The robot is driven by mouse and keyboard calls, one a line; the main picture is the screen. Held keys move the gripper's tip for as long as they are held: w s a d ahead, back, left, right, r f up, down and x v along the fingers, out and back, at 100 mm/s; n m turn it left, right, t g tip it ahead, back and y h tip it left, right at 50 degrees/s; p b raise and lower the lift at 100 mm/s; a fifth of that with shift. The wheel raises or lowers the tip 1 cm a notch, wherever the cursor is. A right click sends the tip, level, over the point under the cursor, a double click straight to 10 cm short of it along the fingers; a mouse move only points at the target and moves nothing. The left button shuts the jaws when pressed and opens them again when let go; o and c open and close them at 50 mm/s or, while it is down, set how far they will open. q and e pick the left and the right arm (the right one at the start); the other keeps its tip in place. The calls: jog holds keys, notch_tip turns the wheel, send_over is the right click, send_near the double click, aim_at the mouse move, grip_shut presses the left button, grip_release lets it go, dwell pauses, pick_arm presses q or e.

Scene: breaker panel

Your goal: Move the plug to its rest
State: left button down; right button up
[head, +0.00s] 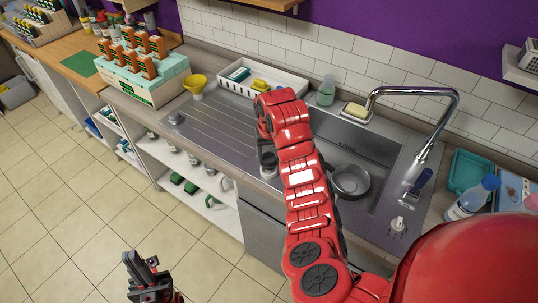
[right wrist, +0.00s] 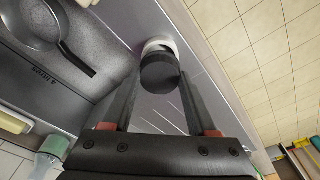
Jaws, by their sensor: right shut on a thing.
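The plug (right wrist: 160,74) is a dark round piece, seen between the fingers of my right gripper (right wrist: 160,85) in the right wrist view. A pale round part shows just beyond it, close to the counter's front edge. In the head view my right gripper (head: 267,150) is over the front edge of the steel sink unit, left of the basin, and is shut on the plug. My red right arm hides part of the basin there. My left gripper (head: 142,268) is low over the floor at the bottom left, empty, its fingers apart. I cannot make out the plug's rest.
The sink basin (head: 372,165) holds a metal pan (head: 351,181) under a curved tap (head: 440,110). A white tray (head: 292,86), a yellow funnel (head: 196,82) and a green cup (head: 326,94) stand behind the drainboard (head: 222,118). The drainboard is mostly clear.

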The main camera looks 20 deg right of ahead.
aim_at(270, 160)
jog(key=shift+f+b, duration=0.6)
jog(key=shift+f, duration=0.85)
jog(key=o, duration=1.5)
jog(key=shift+c, duration=0.2)
jog(key=shift+r, duration=0.1)
jog(key=r+p, duration=0.1)
jog(key=r, duration=0.2)
jog(key=r+p, duration=0.1)
jog(key=r, duration=0.2)
jog(key=s+r+p, duration=0.1)
jog(key=r, duration=0.3)
jog(key=shift+a, duration=0.1)
notch_tip(270, 160, up, 7)
jog(key=s+p, duration=0.1)
jog(key=p, duration=0.8)
